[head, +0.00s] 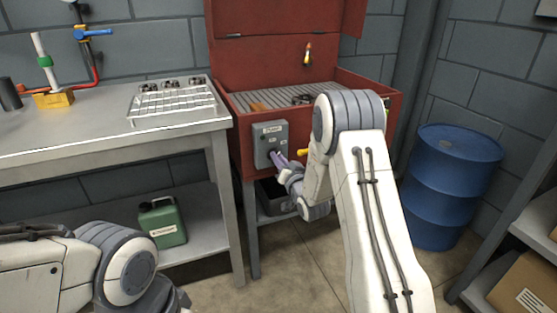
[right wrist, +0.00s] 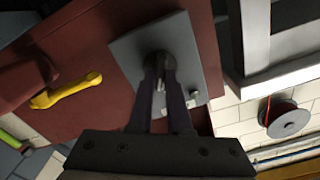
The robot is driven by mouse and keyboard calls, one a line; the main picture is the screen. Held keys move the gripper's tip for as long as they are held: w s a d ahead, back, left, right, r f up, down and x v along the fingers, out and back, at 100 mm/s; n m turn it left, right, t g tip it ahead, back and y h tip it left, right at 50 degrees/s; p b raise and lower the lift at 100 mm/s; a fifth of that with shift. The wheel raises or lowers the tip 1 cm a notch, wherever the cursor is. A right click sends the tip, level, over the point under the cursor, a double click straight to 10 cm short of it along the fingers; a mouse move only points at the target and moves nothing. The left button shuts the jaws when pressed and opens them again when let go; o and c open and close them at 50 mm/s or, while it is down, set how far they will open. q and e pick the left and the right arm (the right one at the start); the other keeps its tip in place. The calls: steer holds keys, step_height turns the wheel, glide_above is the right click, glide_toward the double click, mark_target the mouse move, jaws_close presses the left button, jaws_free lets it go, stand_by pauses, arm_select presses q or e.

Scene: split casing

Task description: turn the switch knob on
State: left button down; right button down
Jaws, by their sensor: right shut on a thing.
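A grey switch box (head: 268,135) is fixed to the front of the red cabinet (head: 318,137), and it also shows in the right wrist view (right wrist: 127,48). My right gripper (head: 278,160) reaches the front of this box from the right. In the right wrist view its two dark fingers (right wrist: 160,78) are closed around the dark round knob (right wrist: 158,62) on the box face. The fingers hide much of the knob, so its angle is hard to tell. My left arm is at the lower left of the head view, and its fingers are out of sight.
A yellow handle (right wrist: 66,92) sticks out of the cabinet front beside the box. A workbench (head: 60,138) with a white wire rack (head: 172,104) stands left of the cabinet. A green canister (head: 162,222) is on its lower shelf. A blue drum (head: 445,195) stands at the right.

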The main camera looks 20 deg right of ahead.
steer(key=m, duration=0.6)
steer(key=shift+d+f+m, duration=0.15)
steer(key=shift+m, duration=0.15)
stand_by(0.4)
steer(key=c, duration=0.9)
jaws_free()
steer(key=shift+o, duration=0.2)
steer(key=shift+s, duration=0.15)
steer(key=s, duration=1)
steer(key=shift+s+d+p, duration=0.15)
steer(key=shift+p, duration=0.3)
